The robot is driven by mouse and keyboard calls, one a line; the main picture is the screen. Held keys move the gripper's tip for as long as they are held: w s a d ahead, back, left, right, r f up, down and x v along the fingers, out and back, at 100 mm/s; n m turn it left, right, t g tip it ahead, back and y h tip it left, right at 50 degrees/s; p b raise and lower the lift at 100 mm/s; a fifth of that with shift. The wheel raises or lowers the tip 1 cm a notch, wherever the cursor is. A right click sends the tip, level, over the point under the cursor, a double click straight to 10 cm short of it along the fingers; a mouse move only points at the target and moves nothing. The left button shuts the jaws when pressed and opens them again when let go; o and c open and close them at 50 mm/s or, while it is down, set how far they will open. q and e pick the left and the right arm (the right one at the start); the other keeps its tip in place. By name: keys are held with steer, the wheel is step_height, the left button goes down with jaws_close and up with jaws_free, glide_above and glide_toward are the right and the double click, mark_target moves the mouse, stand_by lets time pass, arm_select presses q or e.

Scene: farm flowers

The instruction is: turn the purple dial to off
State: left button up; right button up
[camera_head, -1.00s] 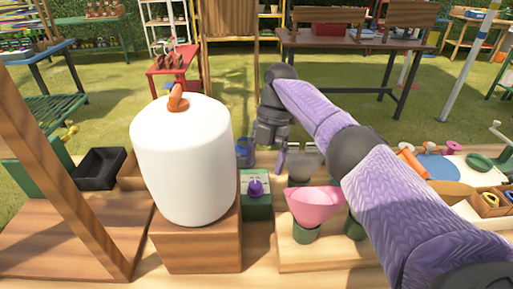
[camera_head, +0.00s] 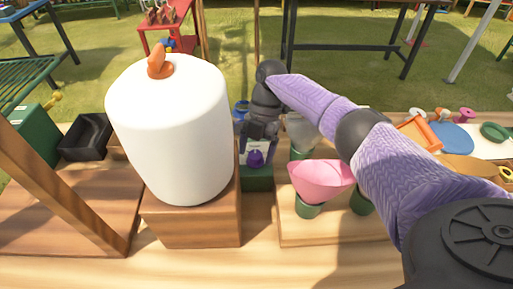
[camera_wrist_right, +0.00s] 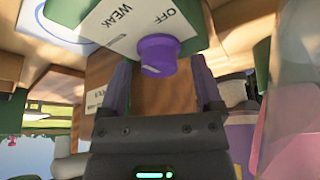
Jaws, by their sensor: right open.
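The purple dial (camera_head: 255,158) sits on the front of a green box (camera_head: 257,182), low between the white tank and the pink funnel. In the right wrist view the dial (camera_wrist_right: 158,55) stands out from a white label (camera_wrist_right: 130,22) with the words WEAK and OFF. My right gripper (camera_head: 257,138) is at the box, just above the dial. In the right wrist view my right gripper (camera_wrist_right: 161,72) is open, with one purple finger on each side of the dial and gaps between. Nothing is held. My left gripper is not in view.
The large white tank (camera_head: 178,130) on a wooden block (camera_head: 192,220) stands close on the left. A pink funnel (camera_head: 320,180) in a green holder stands close on the right. A black tray (camera_head: 85,137) lies far left. The table front is bare.

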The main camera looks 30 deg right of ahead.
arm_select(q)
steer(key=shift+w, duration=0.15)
